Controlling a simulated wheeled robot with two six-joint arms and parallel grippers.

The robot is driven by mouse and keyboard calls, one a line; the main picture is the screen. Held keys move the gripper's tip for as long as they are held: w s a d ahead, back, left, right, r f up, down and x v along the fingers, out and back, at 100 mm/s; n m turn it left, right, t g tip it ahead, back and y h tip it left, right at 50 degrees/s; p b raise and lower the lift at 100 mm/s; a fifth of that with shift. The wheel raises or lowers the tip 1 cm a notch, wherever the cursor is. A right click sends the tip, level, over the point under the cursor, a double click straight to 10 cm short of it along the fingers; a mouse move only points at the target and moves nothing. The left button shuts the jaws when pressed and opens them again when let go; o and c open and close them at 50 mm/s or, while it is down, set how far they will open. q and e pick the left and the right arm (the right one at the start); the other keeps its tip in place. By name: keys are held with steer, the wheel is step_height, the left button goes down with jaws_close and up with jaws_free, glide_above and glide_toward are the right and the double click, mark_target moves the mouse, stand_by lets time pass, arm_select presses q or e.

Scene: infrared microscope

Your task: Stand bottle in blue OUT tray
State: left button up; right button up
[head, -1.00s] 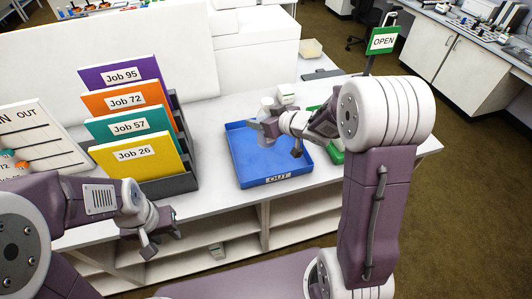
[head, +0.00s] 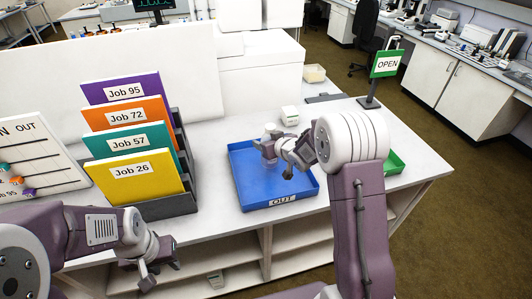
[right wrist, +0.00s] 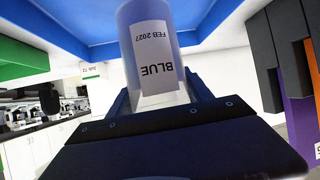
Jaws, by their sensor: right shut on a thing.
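The blue OUT tray (head: 246,190) lies on the white bench, its label on the front wall. My right gripper (head: 268,150) is over the tray's back part, shut on a pale, clear bottle (head: 270,129). In the right wrist view the bottle (right wrist: 150,50) sits between the fingers, its label reading BLUE FEB 2027 upside down, with blue tray surface around it. Whether its base touches the tray floor I cannot tell. My left gripper (head: 160,264) is empty at the bench's front left, its fingers apart.
A rack of coloured job folders (head: 135,170) stands left of the tray. A small white box (head: 290,115) stands behind it. A green tray (head: 397,163) and an OPEN sign (head: 387,65) are to the right. The tray's front floor is clear.

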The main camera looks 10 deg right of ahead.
step_height(320, 180, down, 3)
steer(key=shift+a+f, duration=0.1)
steer(key=shift+f, duration=0.1)
steer(key=shift+w+f, duration=0.1)
steer(key=shift+f, duration=0.3)
steer(key=shift+f+b, duration=0.1)
steer(key=shift+b, duration=0.25)
steer(key=o, duration=1.7)
steer(key=shift+o, duration=0.2)
